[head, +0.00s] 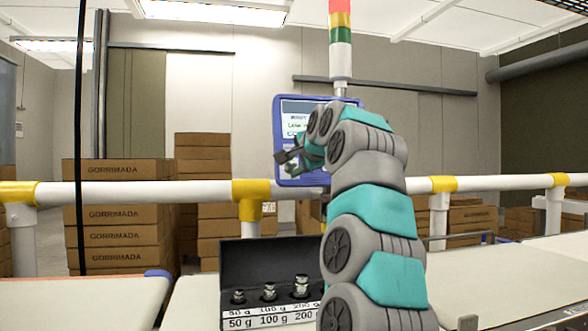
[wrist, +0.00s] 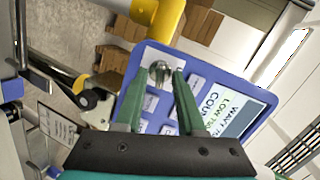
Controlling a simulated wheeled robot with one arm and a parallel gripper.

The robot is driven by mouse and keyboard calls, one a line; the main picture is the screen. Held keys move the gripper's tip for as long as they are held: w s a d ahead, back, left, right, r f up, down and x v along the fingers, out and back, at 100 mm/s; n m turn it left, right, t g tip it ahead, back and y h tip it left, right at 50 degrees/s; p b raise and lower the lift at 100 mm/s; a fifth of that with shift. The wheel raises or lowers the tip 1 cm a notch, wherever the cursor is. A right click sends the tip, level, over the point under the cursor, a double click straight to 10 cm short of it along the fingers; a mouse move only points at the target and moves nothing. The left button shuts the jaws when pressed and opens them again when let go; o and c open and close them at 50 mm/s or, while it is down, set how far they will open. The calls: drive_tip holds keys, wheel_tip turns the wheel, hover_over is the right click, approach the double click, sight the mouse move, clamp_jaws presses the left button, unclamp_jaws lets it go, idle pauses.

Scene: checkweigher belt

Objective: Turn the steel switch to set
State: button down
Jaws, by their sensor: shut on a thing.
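The steel switch (wrist: 160,70) is a round, shiny knob on the blue panel (wrist: 265,95), close to the panel's edge in the wrist view. My gripper (wrist: 165,78) has its two green fingers on either side of the knob and is shut on it. Which mark the switch points to cannot be read. In the head view the blue panel (head: 279,112) stands behind the rail, and my arm covers its right part. My gripper (head: 292,157) is at its lower left there; the switch cannot be made out in that view. The panel's screen (wrist: 232,110) shows text.
A black case (head: 262,258) with several weights, labelled 50 g, 100 g and 200 g, stands in front. A white rail (head: 150,193) with yellow joints crosses the scene. Belts lie left (head: 100,302) and right (head: 520,280). Cartons (head: 115,215) are stacked behind. A stack light (head: 340,45) rises above.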

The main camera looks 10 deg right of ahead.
drive_tip(key=shift+f+m+b, duration=0.1)
drive_tip(key=shift+m+b, duration=0.35)
drive_tip(key=shift+m, duration=1.05)
drive_tip(key=c, duration=0.9)
unclamp_jaws()
drive_tip(key=shift+s, duration=0.15)
drive_tip(key=a+b+v, duration=0.1)
drive_tip(key=b+v, duration=0.1)
drive_tip(key=v, duration=0.5)
drive_tip(key=shift+s+d, duration=0.3)
drive_tip(key=shift+d, duration=0.25)
